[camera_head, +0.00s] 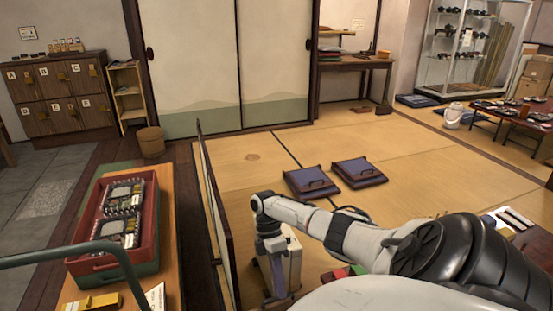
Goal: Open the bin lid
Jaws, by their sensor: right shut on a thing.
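My right arm reaches in from the right and bends down at the wrist. My right gripper (279,283) points downward, shut on what seems to be the lid of a pale box-shaped bin. The pale bin (294,262) stands on the tatami just behind and to the right of the gripper. The gripper covers part of it, so the exact grip and how far the lid is raised cannot be told. My left gripper is not in view.
A low partition (222,215) stands just left of the gripper. Two dark cushions (311,181) lie beyond the arm. Open tatami (340,140) lies behind them.

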